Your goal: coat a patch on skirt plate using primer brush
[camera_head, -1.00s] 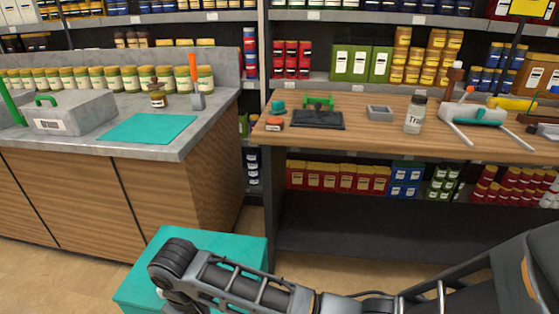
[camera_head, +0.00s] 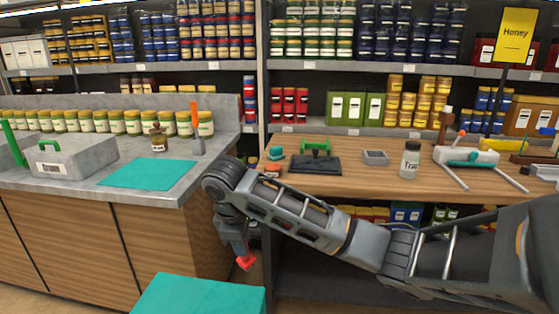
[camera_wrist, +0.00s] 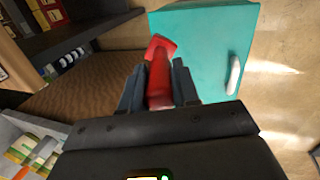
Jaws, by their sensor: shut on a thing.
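My gripper (camera_head: 238,250) is shut on a red tool (camera_head: 246,262), which I take to be the primer brush. The gripper hangs down in front of the gap between the two counters, above and beyond the turquoise box. In the wrist view the red tool (camera_wrist: 158,80) stands between the two dark fingers of my gripper (camera_wrist: 158,64), its wider flat end pointing away. I cannot make out bristles or any coating on it. I cannot tell for sure which surface is the skirt plate.
A turquoise box (camera_head: 200,296) stands on the floor below; its white handle shows in the wrist view (camera_wrist: 233,75). The grey counter (camera_head: 75,192) at left carries a turquoise mat (camera_head: 148,173), a grey case (camera_head: 75,160) and jars. The wooden bench (camera_head: 335,185) at right holds tools and a bottle (camera_head: 410,160).

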